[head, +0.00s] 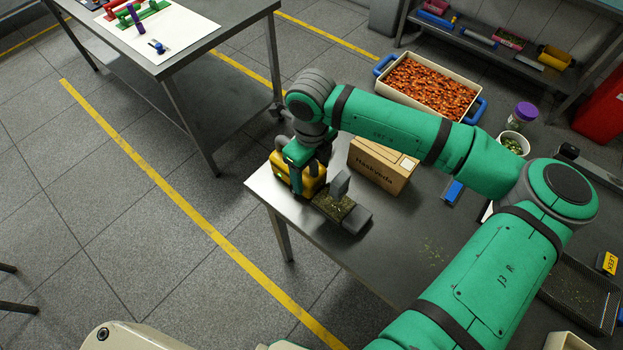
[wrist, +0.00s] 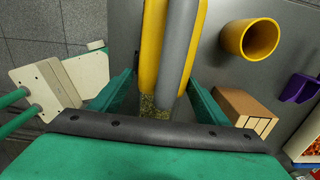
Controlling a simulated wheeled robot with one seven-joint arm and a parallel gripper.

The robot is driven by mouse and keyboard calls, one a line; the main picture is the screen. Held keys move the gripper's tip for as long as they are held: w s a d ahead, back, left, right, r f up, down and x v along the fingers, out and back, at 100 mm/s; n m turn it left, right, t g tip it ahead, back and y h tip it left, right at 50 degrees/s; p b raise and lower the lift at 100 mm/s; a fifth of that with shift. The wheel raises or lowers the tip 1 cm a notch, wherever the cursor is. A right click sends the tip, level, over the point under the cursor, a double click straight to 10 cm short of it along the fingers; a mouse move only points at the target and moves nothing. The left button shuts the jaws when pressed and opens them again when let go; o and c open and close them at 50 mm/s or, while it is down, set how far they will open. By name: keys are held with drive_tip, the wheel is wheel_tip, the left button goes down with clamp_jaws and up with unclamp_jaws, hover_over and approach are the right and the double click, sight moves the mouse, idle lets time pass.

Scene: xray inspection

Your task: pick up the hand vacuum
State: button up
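The hand vacuum (head: 316,187) is yellow with dark grey parts and a clear bin of specks. It is at the left corner of the metal table (head: 400,262), with its grey nozzle end toward the lower right. My gripper (head: 298,165) is over its rear part, and its fingers are largely hidden in the head view. In the wrist view the vacuum's yellow and grey body (wrist: 176,50) runs between my two green fingers (wrist: 163,82), one on each side. I cannot tell whether they touch or press on it.
A cardboard box (head: 382,165) stands close to the right of the vacuum. An orange-filled crate (head: 478,106), a white bowl (head: 513,144) and a purple-lidded jar (head: 522,115) are farther back. A yellow cup (wrist: 248,38) shows in the wrist view. Another table (head: 203,50) stands at upper left.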

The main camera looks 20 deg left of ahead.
drive_tip(key=shift+w, duration=0.1)
drive_tip(key=c, duration=0.9)
drive_tip(key=shift+r, duration=0.1)
wheel_tip(320, 180, up, 28)
